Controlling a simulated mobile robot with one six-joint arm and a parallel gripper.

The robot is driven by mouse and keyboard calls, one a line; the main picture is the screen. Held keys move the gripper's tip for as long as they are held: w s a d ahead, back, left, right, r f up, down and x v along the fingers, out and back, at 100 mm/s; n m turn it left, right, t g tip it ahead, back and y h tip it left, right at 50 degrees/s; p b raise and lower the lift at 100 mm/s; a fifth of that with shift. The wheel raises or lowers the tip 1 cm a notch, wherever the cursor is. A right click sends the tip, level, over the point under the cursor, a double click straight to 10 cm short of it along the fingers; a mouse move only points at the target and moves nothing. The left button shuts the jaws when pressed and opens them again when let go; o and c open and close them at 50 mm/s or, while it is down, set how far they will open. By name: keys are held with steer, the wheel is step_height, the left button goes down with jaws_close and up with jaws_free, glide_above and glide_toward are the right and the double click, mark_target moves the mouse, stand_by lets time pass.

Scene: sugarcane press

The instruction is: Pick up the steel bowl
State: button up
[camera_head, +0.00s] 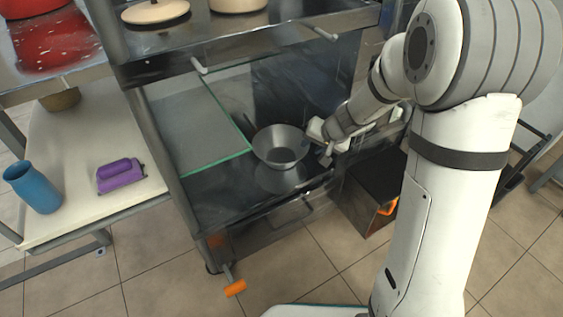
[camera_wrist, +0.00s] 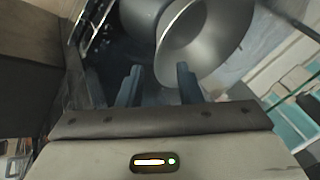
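The steel bowl (camera_head: 280,147) is in the press's lower compartment, open side up, above a dark shiny surface that mirrors it. I cannot tell whether its base touches that surface. My gripper (camera_head: 324,147) is at the bowl's right side, close to its rim. In the wrist view the bowl (camera_wrist: 207,38) fills the upper middle. There my gripper (camera_wrist: 158,75) has its two dark fingers apart, and the right finger overlaps the bowl's near rim. The left finger is just outside the rim. Contact cannot be made out.
A glass panel with a green edge (camera_head: 223,115) stands left of the bowl. Press posts and an upper shelf (camera_head: 240,47) frame the compartment. A dark box (camera_head: 375,190) is below right. A blue cup (camera_head: 33,187) and a purple object (camera_head: 121,175) are on the left table.

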mark_target(306, 149)
steer(key=x, duration=0.3)
steer(key=b+x, duration=0.1)
steer(key=x, duration=0.2)
steer(key=b+x, duration=0.1)
steer(key=x, duration=0.2)
steer(key=shift+w+d+r, duration=0.15)
steer(key=shift+w+d, duration=0.1)
steer(key=shift+w, duration=0.05)
steer(key=shift+c, duration=0.3)
jaws_close()
